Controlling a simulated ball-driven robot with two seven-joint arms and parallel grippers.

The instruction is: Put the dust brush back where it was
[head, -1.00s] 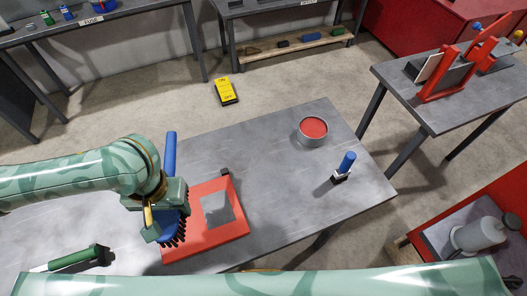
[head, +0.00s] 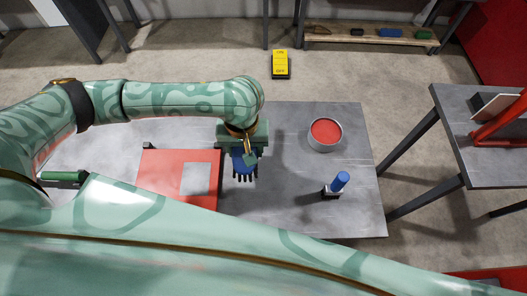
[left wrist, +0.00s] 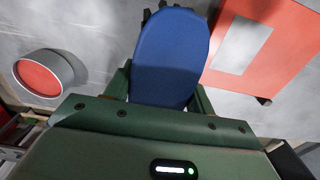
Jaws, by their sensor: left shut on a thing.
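The dust brush (head: 243,163), blue with dark bristles, is held by my left gripper (head: 243,150). Its bristles point toward the front of the table, just right of the red panel. In the left wrist view the brush's broad blue back (left wrist: 170,60) fills the space between the jaws, with a bit of dark bristle past its far end. My left gripper is shut on it. The arm and gripper hide the rest of the brush in the head view. I cannot tell its height above the table. My right gripper is not in view.
A red panel (head: 180,198) with a grey rectangle lies on the grey table (head: 290,215). A round tin with red contents (head: 325,134) and a blue-handled tool (head: 339,182) stand at right. A green-handled tool (head: 62,177) lies at left.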

